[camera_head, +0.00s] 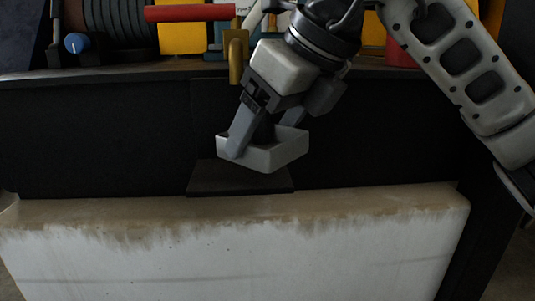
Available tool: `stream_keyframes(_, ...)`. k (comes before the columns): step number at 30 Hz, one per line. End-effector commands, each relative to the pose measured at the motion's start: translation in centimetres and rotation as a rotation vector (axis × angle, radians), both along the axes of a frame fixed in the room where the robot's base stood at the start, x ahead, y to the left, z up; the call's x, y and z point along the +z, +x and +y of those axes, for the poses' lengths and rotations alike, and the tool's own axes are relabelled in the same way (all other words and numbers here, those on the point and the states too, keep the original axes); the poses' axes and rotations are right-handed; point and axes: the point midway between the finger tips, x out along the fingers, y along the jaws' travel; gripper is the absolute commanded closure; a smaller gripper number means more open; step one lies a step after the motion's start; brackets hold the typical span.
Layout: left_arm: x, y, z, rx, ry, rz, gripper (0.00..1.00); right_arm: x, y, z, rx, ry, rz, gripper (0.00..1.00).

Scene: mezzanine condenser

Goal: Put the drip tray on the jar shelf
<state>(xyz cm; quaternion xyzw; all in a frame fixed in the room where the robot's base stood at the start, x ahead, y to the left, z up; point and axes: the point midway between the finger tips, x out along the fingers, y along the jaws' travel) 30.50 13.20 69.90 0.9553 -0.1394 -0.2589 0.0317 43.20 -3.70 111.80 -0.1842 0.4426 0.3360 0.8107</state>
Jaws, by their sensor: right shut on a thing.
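The drip tray is a small white open box (275,155), held tilted in the middle of the head view. My right gripper (262,136) comes down from the upper right and is shut on it, with one grey finger over its near left wall. Below the tray is a flat dark plate (240,181) on top of a pale block; the tray appears just above it, and I cannot tell whether they touch. A dark shelf (110,72) runs across the back with several things on it; I cannot tell whether it is the jar shelf. My left gripper is not in view.
The pale, stained block (350,204) fills the front. On the back shelf are a red cylinder (190,13), a blue-ended item (76,42) and yellow boxes (182,38). A brass-coloured hook (236,55) stands close left of my right gripper. The block's top is clear on both sides of the plate.

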Motion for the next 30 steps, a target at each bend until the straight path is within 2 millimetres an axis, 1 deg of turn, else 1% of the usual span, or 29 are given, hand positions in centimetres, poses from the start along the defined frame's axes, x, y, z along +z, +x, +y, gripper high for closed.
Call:
stream_keyframes(2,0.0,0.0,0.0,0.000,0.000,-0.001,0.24,-0.3,0.3,0.0,0.000,0.002,0.000,0.53)
stream_keyframes(5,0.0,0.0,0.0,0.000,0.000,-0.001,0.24,-1.2,1.0,0.0,-0.002,0.002,0.002,0.53)
stream_keyframes(7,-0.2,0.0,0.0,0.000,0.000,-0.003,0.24,-2.5,0.9,-0.1,-0.001,0.001,0.002,0.53)
stream_keyframes(10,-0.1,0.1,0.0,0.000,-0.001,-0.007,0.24,-3.8,0.9,0.0,-0.001,0.003,0.000,0.53)
stream_keyframes(12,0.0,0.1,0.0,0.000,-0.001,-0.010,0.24,-4.1,0.9,0.0,0.000,0.002,-0.002,0.53)
stream_keyframes(17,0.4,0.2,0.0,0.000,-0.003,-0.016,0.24,-4.0,0.9,0.0,-0.001,0.003,-0.002,0.53)
stream_keyframes(20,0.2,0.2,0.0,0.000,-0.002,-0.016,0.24,-4.2,0.9,0.0,-0.001,0.003,-0.002,0.53)
stream_keyframes(21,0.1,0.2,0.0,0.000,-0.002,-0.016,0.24,-4.3,0.8,0.0,-0.001,0.001,0.000,0.20)
stream_keyframes(23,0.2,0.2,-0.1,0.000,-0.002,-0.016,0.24,-4.2,0.9,0.0,-0.001,0.001,0.000,0.04)
stream_keyframes(24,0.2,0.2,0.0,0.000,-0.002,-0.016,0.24,-4.2,0.8,0.0,-0.001,0.001,0.000,0.01)
stream_keyframes(30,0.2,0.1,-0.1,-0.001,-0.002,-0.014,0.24,-4.2,0.8,0.0,-0.001,0.001,0.000,0.01)
